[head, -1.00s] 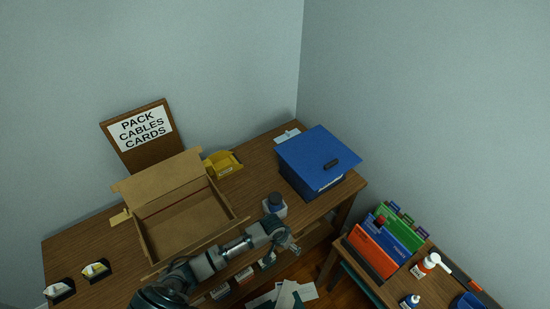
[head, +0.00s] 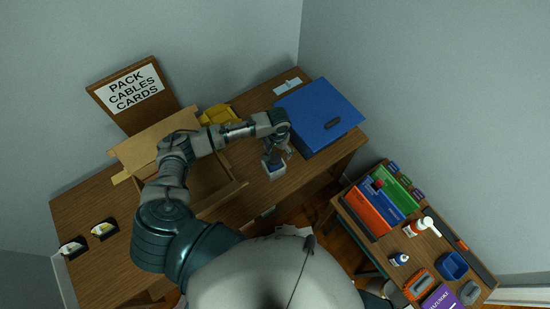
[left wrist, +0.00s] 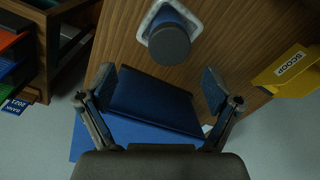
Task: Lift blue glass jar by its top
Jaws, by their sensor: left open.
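The blue glass jar (head: 273,171) stands on the wooden table in front of the blue box, partly hidden by my left gripper (head: 284,150) in the head view. In the left wrist view the jar (left wrist: 184,14) is at the top, with a round dark grey top (left wrist: 170,46) and a pale, square-looking body with blue in it. My left gripper (left wrist: 160,88) is open and empty. Its fingers are apart, with the jar beyond the fingertips and not between them. My right gripper is not in view.
The blue box (head: 318,112) stands close behind the jar. An open cardboard box (head: 218,200) is left of it, and a yellow bin (head: 217,113) stands behind. A side table with coloured binders (head: 383,203) and bottles is at the right. The table front beside the jar is clear.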

